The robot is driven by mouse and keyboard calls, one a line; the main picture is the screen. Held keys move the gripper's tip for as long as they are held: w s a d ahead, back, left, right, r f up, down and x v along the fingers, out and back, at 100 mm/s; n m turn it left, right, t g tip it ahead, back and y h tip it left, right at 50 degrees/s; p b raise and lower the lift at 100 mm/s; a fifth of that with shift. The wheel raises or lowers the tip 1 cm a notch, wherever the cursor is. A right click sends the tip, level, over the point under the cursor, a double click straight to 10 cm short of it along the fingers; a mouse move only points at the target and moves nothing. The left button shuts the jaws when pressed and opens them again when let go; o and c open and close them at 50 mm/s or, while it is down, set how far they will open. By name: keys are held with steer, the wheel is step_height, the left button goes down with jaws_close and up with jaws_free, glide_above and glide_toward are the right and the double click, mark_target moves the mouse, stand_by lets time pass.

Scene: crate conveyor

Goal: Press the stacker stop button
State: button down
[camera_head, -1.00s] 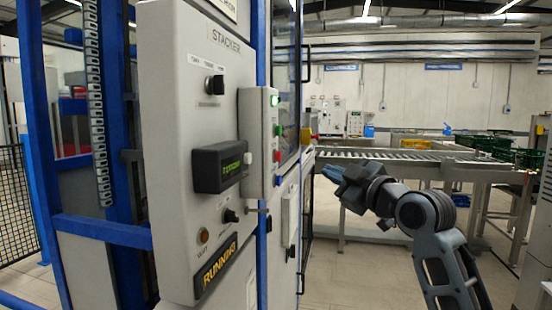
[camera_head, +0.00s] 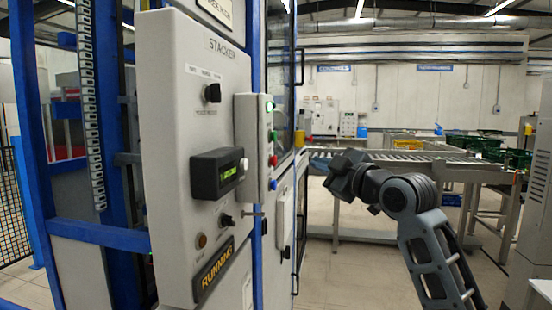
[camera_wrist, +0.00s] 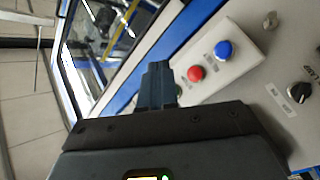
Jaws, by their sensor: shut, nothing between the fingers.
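The grey stacker cabinet (camera_head: 180,130) stands at left in the head view, labelled STACKER. A narrow button box (camera_head: 251,125) on its right edge carries a green light on top and a column of buttons. The red button (camera_head: 273,160) sits above the blue button (camera_head: 272,184). The wrist view shows the red button (camera_wrist: 196,73) and blue button (camera_wrist: 223,49) close up; their labels are unreadable. My gripper (camera_head: 318,160) is shut and empty, to the right of the box and apart from it. In the wrist view its fingertips (camera_wrist: 158,68) appear just left of the red button.
The cabinet front has a black knob (camera_head: 213,93), a display box (camera_head: 217,173) and a RUNNING sign (camera_head: 214,272). A roller conveyor (camera_head: 400,157) runs behind my gripper, with green crates (camera_head: 490,145) at its far right. Open floor lies below the conveyor.

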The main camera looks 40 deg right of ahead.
mark_target(275, 161)
steer(key=w+a+p, duration=0.1)
steer(key=w+a, duration=0.2)
steer(key=w, duration=0.2)
steer(key=shift+a, duration=0.4)
steer(key=shift+w+a, duration=0.1)
stand_by(1.8)
steer(key=shift+w+a, duration=0.15)
steer(key=shift+w, duration=0.05)
steer(key=shift+w+a, duration=0.3)
steer(key=shift+w, duration=0.05)
stand_by(0.8)
stand_by(0.4)
steer(key=shift+s+d, duration=0.5)
steer(key=shift+s, duration=0.2)
